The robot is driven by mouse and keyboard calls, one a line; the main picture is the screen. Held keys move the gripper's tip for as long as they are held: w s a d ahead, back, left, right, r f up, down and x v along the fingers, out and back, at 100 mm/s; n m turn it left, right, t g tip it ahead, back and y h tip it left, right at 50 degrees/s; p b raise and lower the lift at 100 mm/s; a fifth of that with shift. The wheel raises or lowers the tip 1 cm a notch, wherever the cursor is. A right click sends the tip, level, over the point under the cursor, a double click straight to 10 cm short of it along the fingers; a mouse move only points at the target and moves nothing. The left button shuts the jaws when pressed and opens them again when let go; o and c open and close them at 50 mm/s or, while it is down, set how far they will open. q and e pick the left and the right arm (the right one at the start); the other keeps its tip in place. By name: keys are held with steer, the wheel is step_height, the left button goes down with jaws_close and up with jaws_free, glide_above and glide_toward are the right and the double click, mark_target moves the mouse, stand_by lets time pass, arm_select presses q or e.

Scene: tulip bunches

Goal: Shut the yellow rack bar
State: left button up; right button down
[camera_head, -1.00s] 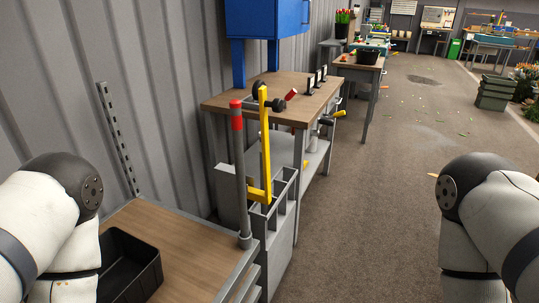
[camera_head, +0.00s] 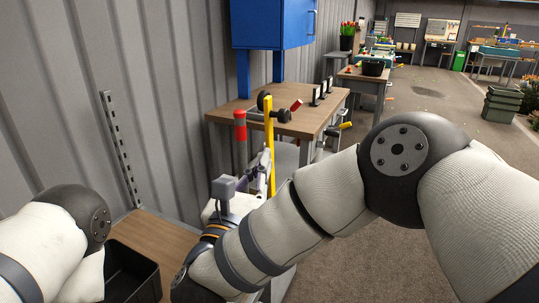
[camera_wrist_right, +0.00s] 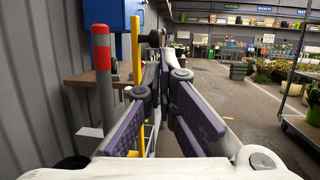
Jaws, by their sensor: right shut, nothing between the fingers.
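The yellow rack bar (camera_head: 270,145) stands upright in front of the wooden workbench, beside a grey post with a red band (camera_head: 240,130). My right arm hides its lower part in the head view. In the right wrist view the yellow bar (camera_wrist_right: 136,45) stands just left of my fingers, with the red-banded post (camera_wrist_right: 101,60) further left. My right gripper (camera_head: 264,160) is shut and empty, close to the bar; it also shows in the right wrist view (camera_wrist_right: 160,70). I cannot tell whether it touches the bar. My left arm shows at the lower left, but its gripper is outside the view.
A wooden workbench (camera_head: 222,115) stands behind the bar under a blue cabinet (camera_head: 270,22). A black bin (camera_head: 128,275) sits on the near wooden top (camera_head: 160,240). The corrugated wall is close on the left. Open floor lies to the right, with a cart (camera_wrist_right: 302,125) there.

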mark_target(285, 119)
steer(key=b+x, duration=0.1)
steer(key=x, duration=0.3)
steer(key=b+x, duration=0.1)
steer(key=x, duration=0.2)
steer(key=b+x, duration=0.1)
steer(key=x, duration=0.3)
steer(key=shift+w+d+f, duration=0.1)
steer(key=shift+w+f, duration=0.1)
steer(key=shift+w, duration=0.1)
arm_select(q)
steer(key=s+f+g, duration=0.1)
steer(key=s+f, duration=0.3)
steer(key=shift+s+f+g, duration=0.2)
steer(key=shift+g, duration=0.2)
arm_select(e)
steer(key=shift+w+d, duration=0.1)
steer(key=shift+w, duration=0.25)
